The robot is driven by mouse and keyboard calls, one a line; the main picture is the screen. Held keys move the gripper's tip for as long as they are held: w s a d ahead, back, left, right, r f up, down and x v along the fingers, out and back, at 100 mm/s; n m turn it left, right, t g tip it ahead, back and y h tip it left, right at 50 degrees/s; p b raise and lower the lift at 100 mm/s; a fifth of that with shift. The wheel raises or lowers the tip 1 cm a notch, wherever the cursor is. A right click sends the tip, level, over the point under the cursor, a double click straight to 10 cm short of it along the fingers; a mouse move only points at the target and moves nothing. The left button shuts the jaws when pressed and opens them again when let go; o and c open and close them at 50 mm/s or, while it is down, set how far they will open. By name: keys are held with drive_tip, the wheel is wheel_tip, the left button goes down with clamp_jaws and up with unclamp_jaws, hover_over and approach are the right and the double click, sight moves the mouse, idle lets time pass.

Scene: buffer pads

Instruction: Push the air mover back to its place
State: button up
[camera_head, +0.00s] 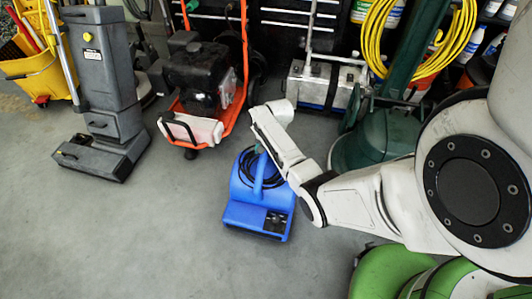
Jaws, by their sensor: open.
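The air mover (240,215) is a blue, rounded blower on the grey floor near the middle of the view. It stands upright, with a blue handle, a coiled black cord on top and a dark control panel at its front right. My arm reaches in from the right, and its forearm crosses in front of the air mover's upper right side. My gripper (258,148) is open at the top of the air mover, by the handle and cord. Its fingers are small and mostly hidden by my arm, so I cannot tell whether they touch it.
An orange-framed machine (200,85) with a black engine stands behind to the left. A grey upright floor machine (105,95) and a yellow mop bucket (42,75) stand further left. A dark green machine (370,145) is right of the air mover. The front left floor is clear.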

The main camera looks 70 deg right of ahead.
drive_tip(key=shift+c, duration=0.5)
clamp_jaws()
